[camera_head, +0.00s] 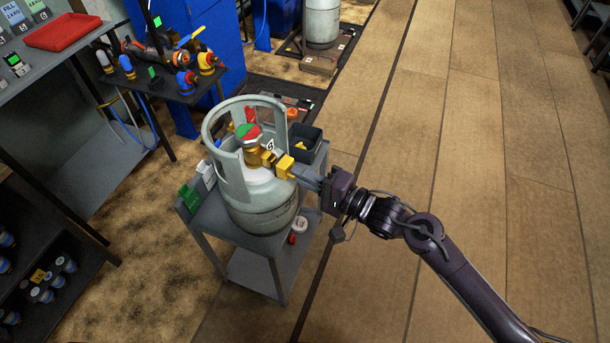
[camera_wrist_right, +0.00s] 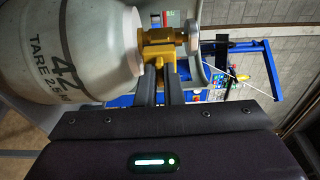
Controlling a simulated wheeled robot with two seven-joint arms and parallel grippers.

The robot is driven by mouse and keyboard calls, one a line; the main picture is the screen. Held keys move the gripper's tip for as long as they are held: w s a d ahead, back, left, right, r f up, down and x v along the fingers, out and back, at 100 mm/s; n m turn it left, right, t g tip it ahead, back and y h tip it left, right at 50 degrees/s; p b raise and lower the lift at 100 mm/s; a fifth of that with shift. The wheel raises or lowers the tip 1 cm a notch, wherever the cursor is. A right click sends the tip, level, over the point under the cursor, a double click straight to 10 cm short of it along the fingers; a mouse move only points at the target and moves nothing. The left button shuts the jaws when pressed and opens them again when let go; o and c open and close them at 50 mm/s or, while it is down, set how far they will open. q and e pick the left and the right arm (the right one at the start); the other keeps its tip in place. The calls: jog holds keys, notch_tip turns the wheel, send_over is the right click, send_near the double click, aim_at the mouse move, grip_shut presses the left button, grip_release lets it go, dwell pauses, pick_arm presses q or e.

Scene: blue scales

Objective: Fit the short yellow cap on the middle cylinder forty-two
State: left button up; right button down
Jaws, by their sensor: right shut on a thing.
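A pale grey-green gas cylinder (camera_head: 262,205) stands upright on a small grey cart, with a collar around its brass valve (camera_head: 262,157) and a red-and-green handwheel (camera_head: 248,132). In the right wrist view the cylinder (camera_wrist_right: 90,45) carries the marking 42 and a tare line. A short yellow cap (camera_head: 284,165) sits at the valve's side outlet. My right gripper (camera_head: 292,171) reaches in from the right through the collar opening and is shut on the cap. In the right wrist view its fingers (camera_wrist_right: 160,82) meet yellow metal at the valve. Whether the cap is fully seated is hidden. My left gripper is out of view.
The grey cart (camera_head: 214,222) also holds a dark bin (camera_head: 304,141) and a green block (camera_head: 190,197). A table with colored valve fittings (camera_head: 185,82) stands behind left. Another cylinder (camera_head: 322,22) stands at the back. The wooden floor at right is clear.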

dwell(0.4)
jog(key=shift+p, duration=0.4)
jog(key=shift+p, duration=0.75)
dwell(0.7)
jog(key=shift+x, duration=1.8)
jog(key=c, duration=1.5)
grip_release()
jog(key=shift+s, duration=0.1)
jog(key=shift+d, duration=0.15)
